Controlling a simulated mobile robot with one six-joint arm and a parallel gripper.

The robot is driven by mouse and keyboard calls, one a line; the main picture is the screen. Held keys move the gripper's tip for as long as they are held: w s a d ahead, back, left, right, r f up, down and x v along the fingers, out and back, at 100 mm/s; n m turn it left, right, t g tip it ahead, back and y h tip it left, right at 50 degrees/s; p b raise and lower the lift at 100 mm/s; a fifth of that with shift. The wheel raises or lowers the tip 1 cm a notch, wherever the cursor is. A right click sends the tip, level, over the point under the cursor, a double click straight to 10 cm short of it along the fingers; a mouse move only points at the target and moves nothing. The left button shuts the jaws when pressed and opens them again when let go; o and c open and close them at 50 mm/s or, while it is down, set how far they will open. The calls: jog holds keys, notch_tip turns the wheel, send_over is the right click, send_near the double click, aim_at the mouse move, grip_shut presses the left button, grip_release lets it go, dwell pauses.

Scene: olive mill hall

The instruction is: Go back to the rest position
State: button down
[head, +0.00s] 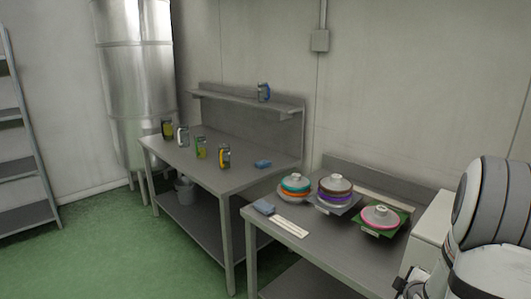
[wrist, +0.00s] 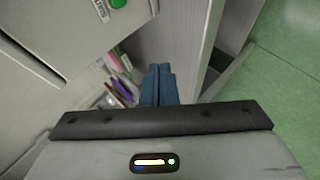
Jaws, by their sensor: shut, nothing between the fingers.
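My gripper (wrist: 159,84) shows in the wrist view as two dark blue fingers pressed together, shut and empty. It is close to a pale grey housing with a green button (wrist: 118,3), and the green floor (wrist: 290,70) lies to the right. In the head view my arm fills the right edge, beside a light grey box (head: 430,228) at the right end of the near table (head: 318,262). I cannot make out the fingers in the head view.
Stacks with coloured rings (head: 295,187) (head: 335,191) (head: 380,217) stand on the near table. A steel tank (head: 137,75) and rack (head: 22,165) stand left. Left floor is clear.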

jog(key=s+a+r+m+g, duration=0.3)
jog(key=s+a+r+m, duration=0.15)
jog(key=a+r, duration=0.5)
jog(key=s+a+r+m+g+y, duration=0.2)
jog(key=s+a+r+m+g, duration=0.1)
jog(key=s+a, duration=1.1)
jog(key=shift+s+a+r+m+g+y, duration=0.35)
jog(key=shift+a+m+g, duration=0.55)
jog(key=shift+a+m, duration=0.35)
jog(key=shift+w+d, duration=0.1)
jog(key=shift+d, duration=0.05)
